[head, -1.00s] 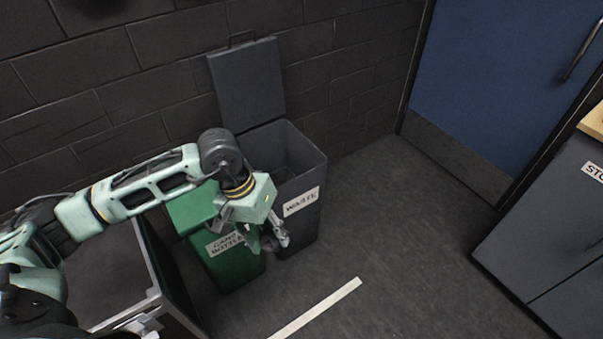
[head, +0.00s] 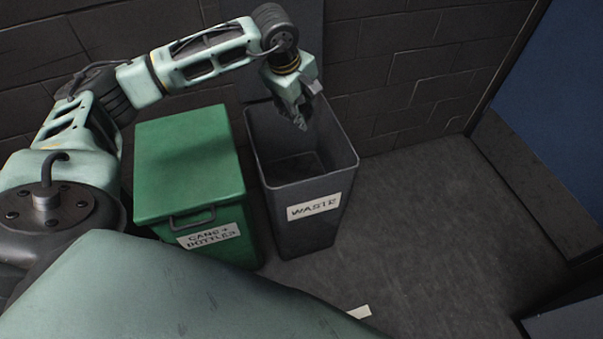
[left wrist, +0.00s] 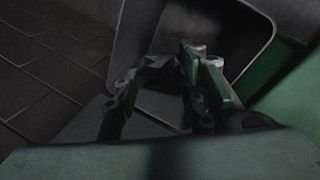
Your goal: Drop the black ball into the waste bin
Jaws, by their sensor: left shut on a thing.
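The waste bin (head: 303,234) is a dark grey, open-topped bin with a WASTE label, standing against the wall in the head view. My left gripper (head: 301,121) is over its opening, towards the back, with the fingers pointing down. In the left wrist view the gripper (left wrist: 163,78) is in front of the bin's opening (left wrist: 207,22). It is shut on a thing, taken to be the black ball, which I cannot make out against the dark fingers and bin. My right gripper is not in view.
A green bin (head: 190,165) with a closed lid and a CANS + BOTTLES label stands just left of the waste bin. The waste bin's raised lid (head: 300,20) is behind it. A brick wall is at the back. Bare floor (head: 420,230) lies to the right.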

